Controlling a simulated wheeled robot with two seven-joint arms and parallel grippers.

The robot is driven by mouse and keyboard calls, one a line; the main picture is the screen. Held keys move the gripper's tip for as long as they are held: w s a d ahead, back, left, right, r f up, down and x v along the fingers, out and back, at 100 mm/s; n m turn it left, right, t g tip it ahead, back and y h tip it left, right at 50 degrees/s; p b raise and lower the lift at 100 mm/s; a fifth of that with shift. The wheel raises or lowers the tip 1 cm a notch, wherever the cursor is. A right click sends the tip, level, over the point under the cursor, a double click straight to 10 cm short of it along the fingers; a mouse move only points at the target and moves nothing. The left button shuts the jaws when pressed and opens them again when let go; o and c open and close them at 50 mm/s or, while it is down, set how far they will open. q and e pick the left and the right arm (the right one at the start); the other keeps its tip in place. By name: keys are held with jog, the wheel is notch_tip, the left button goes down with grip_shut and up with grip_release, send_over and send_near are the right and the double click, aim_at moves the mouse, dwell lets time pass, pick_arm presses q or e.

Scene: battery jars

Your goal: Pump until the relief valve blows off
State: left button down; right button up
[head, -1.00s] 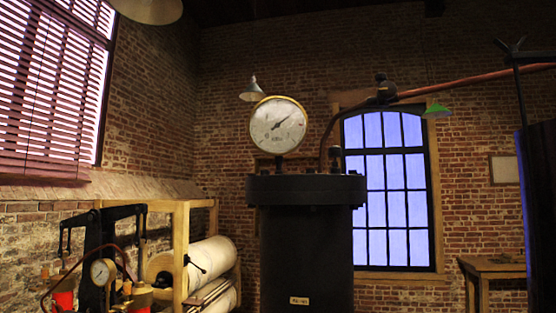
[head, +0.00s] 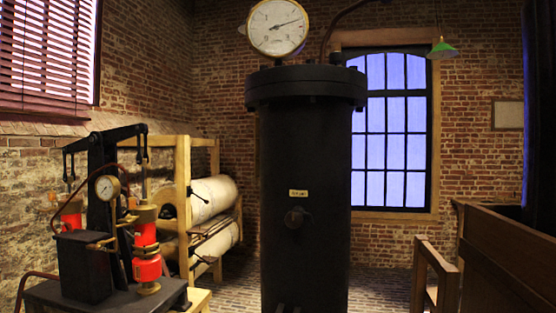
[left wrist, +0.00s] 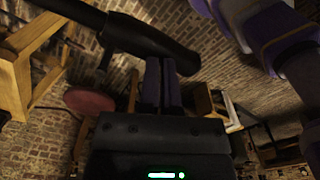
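A tall black vessel (head: 305,180) stands in the middle of the head view. A round white gauge (head: 277,27) sits above its lid, its needle pointing right and slightly up. A pump (head: 103,200) with a black beam, red cylinders and a small gauge (head: 107,187) stands at lower left. No relief valve can be clearly made out. In the left wrist view my left gripper (left wrist: 161,65) has its fingers close together at a thick dark bar (left wrist: 125,35), which crosses their tips. Whether they grip it is unclear. Neither gripper shows in the head view.
A wooden rack (head: 184,200) with pale rolls (head: 212,197) stands behind the pump. Wooden furniture (head: 495,265) fills the lower right. Brick floor (head: 382,285) shows between it and the vessel.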

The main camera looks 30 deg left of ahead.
pick_arm(q)
notch_tip(320, 180, up, 15)
jog(key=p, duration=1)
jog(key=shift+f+p, duration=0.2)
jog(key=shift+p, duration=0.2)
jog(key=shift+f, duration=0.1)
notch_tip(320, 180, down, 14)
jog(key=b, duration=1.2)
jog(key=shift+f, duration=0.2)
notch_tip(320, 180, up, 14)
jog(key=p, duration=1.1)
jog(key=shift+r, duration=0.25)
